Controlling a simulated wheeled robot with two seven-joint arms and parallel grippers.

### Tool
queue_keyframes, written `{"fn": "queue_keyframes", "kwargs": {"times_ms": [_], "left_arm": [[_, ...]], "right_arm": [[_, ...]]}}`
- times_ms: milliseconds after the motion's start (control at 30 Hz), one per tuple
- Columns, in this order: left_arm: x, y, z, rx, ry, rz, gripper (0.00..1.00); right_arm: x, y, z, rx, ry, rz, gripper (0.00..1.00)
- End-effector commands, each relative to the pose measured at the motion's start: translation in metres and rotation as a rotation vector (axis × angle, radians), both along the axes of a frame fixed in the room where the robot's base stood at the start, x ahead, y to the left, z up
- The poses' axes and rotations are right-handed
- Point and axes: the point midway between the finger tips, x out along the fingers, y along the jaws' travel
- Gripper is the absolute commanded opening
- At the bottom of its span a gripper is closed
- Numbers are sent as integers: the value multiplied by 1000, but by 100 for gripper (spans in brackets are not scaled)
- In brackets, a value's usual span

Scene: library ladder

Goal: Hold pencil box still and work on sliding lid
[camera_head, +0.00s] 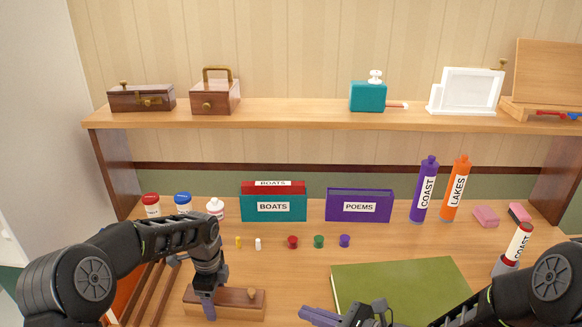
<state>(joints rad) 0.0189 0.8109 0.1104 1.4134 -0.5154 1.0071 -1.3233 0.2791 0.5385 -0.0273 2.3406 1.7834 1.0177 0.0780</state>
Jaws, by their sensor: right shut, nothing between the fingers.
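A wooden pencil box (235,302) with a small round knob on its lid, near the right end, lies on the desk at the bottom left of the head view. The lid looks closed. My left gripper (208,303) points down over the box's left part, with a purple finger in front of its near side. The other finger is hidden, so its grip on the box cannot be told. My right gripper (310,313) is shut and empty, at the bottom edge, right of the box and apart from it.
A green book or mat (400,285) lies right of the box, partly behind my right arm. Small coloured pieces (292,242) stand behind the box. The boats box (273,207) and poems box (359,206) stand further back. A slatted wooden rack (150,290) is on the left.

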Motion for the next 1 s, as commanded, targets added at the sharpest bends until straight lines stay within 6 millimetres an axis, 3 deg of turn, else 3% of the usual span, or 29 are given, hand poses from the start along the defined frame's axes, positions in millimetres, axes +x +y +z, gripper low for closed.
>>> {"fn": "queue_keyframes", "kwargs": {"times_ms": [467,667,1000], "left_arm": [[1,0,7,0,-2,0,80],[1,0,34,-1,-5,0,80],[1,0,101,0,-3,-1,80]], "right_arm": [[0,0,0,0,0,0,0],[0,0,0,0,0,0,0],[0,0,0,0,0,0,0]]}}
